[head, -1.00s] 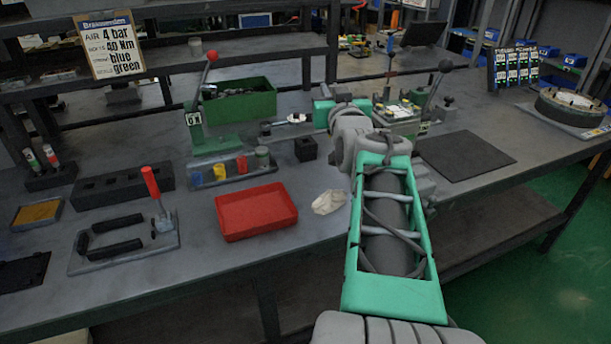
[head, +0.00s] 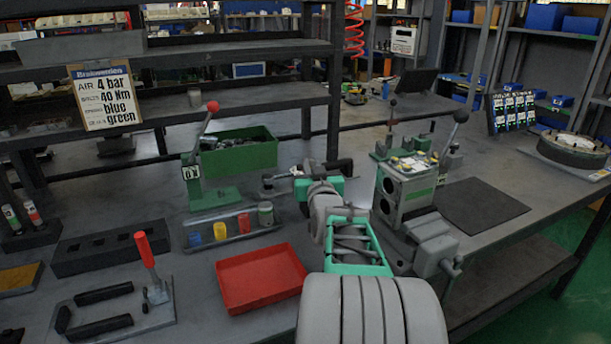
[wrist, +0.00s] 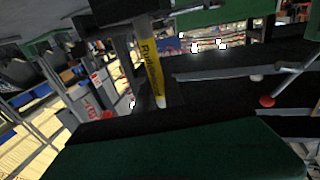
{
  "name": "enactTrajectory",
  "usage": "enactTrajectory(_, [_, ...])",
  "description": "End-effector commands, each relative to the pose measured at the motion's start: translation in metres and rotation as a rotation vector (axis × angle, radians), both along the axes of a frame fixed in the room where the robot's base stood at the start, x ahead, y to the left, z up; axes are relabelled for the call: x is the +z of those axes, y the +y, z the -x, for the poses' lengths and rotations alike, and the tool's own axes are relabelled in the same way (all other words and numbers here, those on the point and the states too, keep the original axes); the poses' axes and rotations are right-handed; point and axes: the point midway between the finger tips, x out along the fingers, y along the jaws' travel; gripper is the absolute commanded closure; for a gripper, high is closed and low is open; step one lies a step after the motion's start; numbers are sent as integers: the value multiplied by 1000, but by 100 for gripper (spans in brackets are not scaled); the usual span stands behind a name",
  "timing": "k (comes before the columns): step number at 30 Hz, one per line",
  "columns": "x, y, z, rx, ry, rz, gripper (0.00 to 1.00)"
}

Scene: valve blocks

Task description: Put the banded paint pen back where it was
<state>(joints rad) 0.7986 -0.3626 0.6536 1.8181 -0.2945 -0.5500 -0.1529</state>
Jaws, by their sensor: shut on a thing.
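The paint pen (wrist: 151,72) shows in the wrist view as a yellow barrel with dark lettering and a pale tip at its lower end in the picture. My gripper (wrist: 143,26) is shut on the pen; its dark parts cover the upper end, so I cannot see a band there.
A red tray (head: 262,310) lies at front centre, left of my arm. Behind it are a rack with coloured pieces (head: 221,232), a lever press (head: 205,190) and a green crate (head: 240,155). A valve block (head: 405,188) stands close right of my arm. A dark mat (head: 482,207) is bare.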

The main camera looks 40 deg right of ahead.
Motion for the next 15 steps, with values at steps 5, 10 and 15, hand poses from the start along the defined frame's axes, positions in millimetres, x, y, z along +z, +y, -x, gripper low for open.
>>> enactTrajectory(5, [-18,0,1,-1,19,-16,100])
enactTrajectory(10, [-21,0,1,0,18,-15,100])
enactTrajectory(15, [-24,1,0,2,17,-15,100])
